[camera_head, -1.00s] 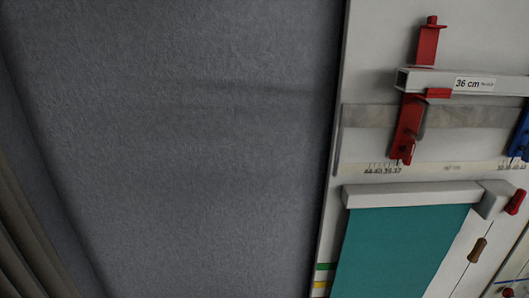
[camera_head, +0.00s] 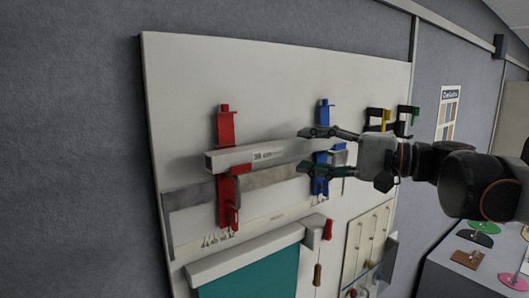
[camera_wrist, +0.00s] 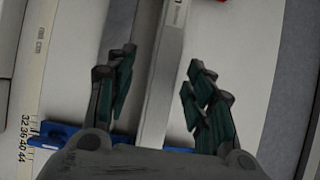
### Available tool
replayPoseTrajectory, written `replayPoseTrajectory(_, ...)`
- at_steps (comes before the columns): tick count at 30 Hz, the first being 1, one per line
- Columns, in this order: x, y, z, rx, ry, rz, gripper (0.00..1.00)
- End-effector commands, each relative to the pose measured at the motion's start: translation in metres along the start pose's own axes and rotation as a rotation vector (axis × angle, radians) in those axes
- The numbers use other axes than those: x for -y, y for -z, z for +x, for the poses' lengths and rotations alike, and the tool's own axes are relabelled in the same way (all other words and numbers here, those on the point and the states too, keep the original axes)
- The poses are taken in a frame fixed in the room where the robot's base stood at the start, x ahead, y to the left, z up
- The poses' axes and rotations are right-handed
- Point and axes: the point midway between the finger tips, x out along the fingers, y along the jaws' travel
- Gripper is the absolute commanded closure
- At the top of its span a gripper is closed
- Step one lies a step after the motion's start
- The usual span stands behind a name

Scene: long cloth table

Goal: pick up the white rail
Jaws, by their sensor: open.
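The white rail (camera_head: 232,158) is a long pale bar with a printed label, lying nearly level across a red holder (camera_head: 226,128) and a blue holder (camera_head: 324,112) on a white board. My gripper (camera_head: 306,150) is open near the rail's right part, one finger above it and one below in the picture. In the wrist view, the rail (camera_wrist: 167,55) runs between the two spread fingers of my gripper (camera_wrist: 163,60), with a visible space on each side. The blue holder shows partly behind my gripper base. Whether the fingers reach past the rail's front face I cannot tell.
A grey metal strip (camera_head: 190,197) lies just below the rail. A teal sheet (camera_head: 255,277) hangs under a white bar lower down. Black and yellow clamps (camera_head: 385,118) are right of the blue holder. A grey table (camera_head: 450,275) stands lower right.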

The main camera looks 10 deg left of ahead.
Motion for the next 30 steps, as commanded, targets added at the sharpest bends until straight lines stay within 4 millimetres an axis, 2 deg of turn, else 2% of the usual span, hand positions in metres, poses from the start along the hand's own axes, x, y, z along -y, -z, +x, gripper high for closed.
replayPoseTrajectory(6, 0.005, -0.007, 0.032, 0.004, 0.0, 0.0, 0.52)
replayPoseTrajectory(9, 0.005, -0.006, 0.041, 0.002, 0.0, 0.0, 0.52)
replayPoseTrajectory(17, 0.003, -0.006, 0.044, 0.001, 0.0, 0.0, 0.52)
replayPoseTrajectory(18, 0.003, -0.006, 0.044, 0.001, 0.0, 0.0, 0.54)
replayPoseTrajectory(24, 0.003, -0.006, 0.043, 0.001, 0.0, 0.0, 0.99)
replayPoseTrajectory(30, 0.003, -0.006, 0.043, 0.001, 0.0, 0.0, 1.0)
